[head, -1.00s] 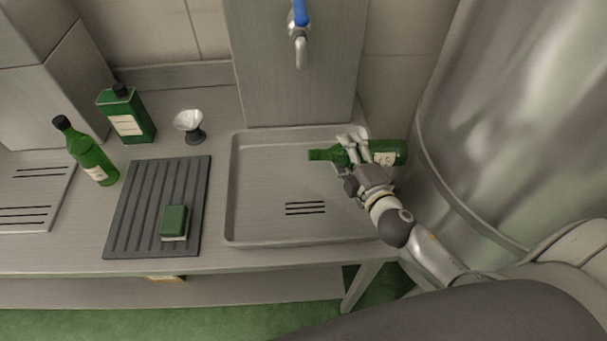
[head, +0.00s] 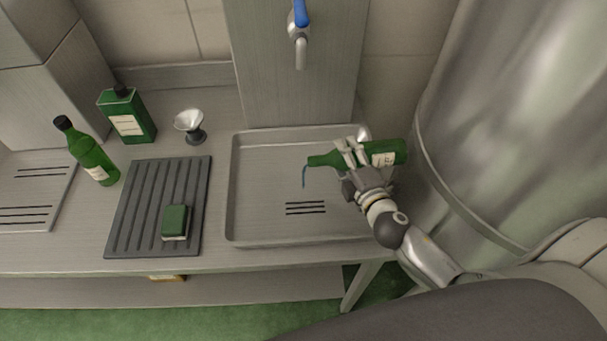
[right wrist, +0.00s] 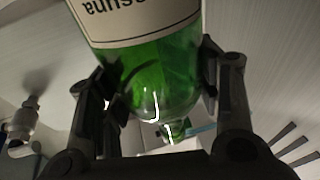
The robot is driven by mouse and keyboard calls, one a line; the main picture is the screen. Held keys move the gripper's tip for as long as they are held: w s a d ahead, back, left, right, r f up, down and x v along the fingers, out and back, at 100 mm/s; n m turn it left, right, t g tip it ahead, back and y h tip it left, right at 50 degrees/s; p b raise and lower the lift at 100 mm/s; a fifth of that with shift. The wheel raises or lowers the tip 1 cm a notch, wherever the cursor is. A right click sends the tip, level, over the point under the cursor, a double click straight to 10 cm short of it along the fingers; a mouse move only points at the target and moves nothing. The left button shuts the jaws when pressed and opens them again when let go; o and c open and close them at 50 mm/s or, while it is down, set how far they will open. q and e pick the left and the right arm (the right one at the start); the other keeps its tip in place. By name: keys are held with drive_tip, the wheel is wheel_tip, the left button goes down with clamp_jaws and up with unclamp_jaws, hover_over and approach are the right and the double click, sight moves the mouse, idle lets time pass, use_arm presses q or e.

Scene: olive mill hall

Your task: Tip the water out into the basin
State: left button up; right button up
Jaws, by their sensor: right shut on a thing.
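My right gripper (head: 354,158) is shut on a green glass bottle (head: 389,153) with a pale label. The bottle lies tilted over the right part of the basin (head: 262,200), its neck to the left. A thin bluish stream of water (head: 304,177) runs from its mouth down towards the basin. In the right wrist view the bottle (right wrist: 160,75) sits between the gripper fingers (right wrist: 160,110), label nearest the camera and neck away. My left gripper is not in view.
A tap (head: 299,45) with a blue lever hangs above the basin's back edge. To the left are a ribbed dark mat (head: 140,205) with a green sponge (head: 175,221), a funnel (head: 189,124), a square green bottle (head: 127,115) and a capped green bottle (head: 90,155). A large metal tank stands right.

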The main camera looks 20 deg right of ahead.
drive_tip(key=shift+a+n+p, duration=0.15)
drive_tip(key=shift+n+p, duration=0.45)
drive_tip(key=shift+p, duration=0.1)
idle(1.2)
